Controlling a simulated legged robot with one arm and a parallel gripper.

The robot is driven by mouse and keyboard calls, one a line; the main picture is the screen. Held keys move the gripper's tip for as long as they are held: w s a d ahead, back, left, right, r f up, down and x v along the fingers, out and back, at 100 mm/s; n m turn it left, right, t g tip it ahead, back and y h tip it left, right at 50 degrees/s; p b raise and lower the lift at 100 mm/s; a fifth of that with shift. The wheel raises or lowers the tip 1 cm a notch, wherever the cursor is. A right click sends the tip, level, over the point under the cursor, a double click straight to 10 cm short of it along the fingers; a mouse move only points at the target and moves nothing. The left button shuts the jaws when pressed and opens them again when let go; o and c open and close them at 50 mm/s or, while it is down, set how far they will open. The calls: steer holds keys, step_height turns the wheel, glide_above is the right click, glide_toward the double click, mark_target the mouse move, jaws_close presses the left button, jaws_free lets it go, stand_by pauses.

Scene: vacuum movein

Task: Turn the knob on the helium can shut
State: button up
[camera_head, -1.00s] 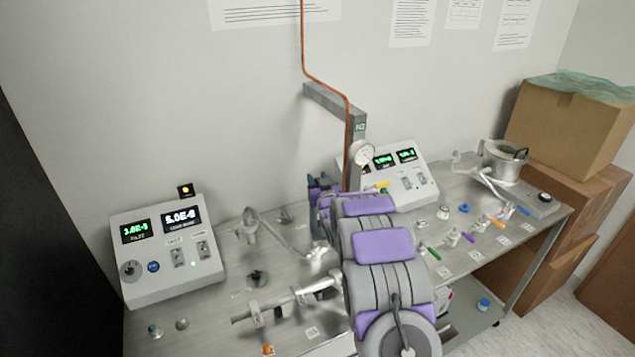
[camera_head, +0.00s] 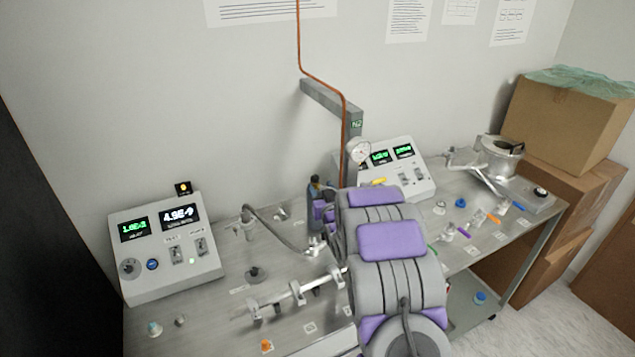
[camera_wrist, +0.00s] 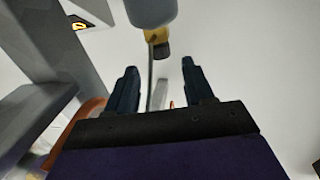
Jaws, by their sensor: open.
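My gripper (camera_wrist: 160,64) is open in the wrist view, with its two dark fingers apart and nothing between them. A brass-yellow knob-like part (camera_wrist: 157,38) shows just beyond the fingertips, joined to a grey rounded body (camera_wrist: 150,10) cut off by the top edge. This may be the helium can and its knob, but no label shows. The fingers and knob look apart; the exact gap is unclear. In the head view, my grey and purple arm reaches over the bench, and the dark gripper end (camera_head: 315,190) is small and partly hidden behind it.
The metal bench (camera_head: 220,310) carries a left control box (camera_head: 165,250), a right control box (camera_head: 405,175) and a pipe assembly (camera_head: 290,292). A grey post labelled N2 (camera_head: 357,130) with a gauge (camera_head: 359,151) stands close behind my arm. Cardboard boxes (camera_head: 560,130) stand at the right.

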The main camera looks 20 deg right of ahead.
steer(key=s+a+p, duration=0.1)
steer(key=s, duration=0.9)
steer(key=shift+a, duration=0.3)
steer(key=shift+s+f, duration=0.1)
